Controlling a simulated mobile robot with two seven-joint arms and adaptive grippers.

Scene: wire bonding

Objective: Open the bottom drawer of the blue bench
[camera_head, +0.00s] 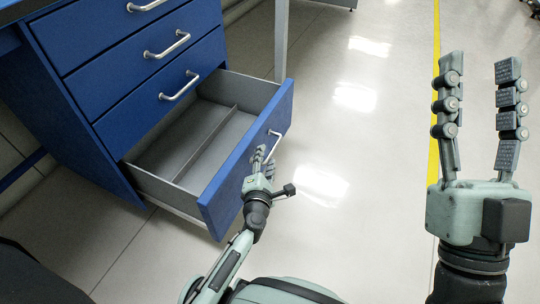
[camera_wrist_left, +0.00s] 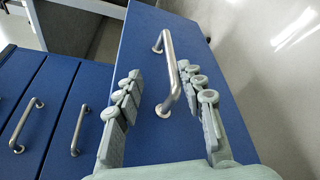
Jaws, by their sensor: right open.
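The blue bench (camera_head: 60,110) stands at the left of the head view. Its bottom drawer (camera_head: 220,190) is pulled well out, showing a grey, empty-looking interior with a divider. The drawer's metal handle (camera_head: 276,146) is on its blue front; the handle also shows in the left wrist view (camera_wrist_left: 172,72). My left gripper (camera_head: 262,156) is at the drawer front near this handle. In the left wrist view its fingers (camera_wrist_left: 160,72) are apart, on either side of the handle, with no clear grip on it. My right gripper (camera_head: 480,65) is open and empty at the right.
Three upper drawers with handles (camera_head: 168,45) are shut above the bottom one. A grey table leg (camera_head: 281,40) stands behind the open drawer. The pale floor (camera_head: 350,180) to the right is clear, with a yellow line (camera_head: 436,30) across it.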

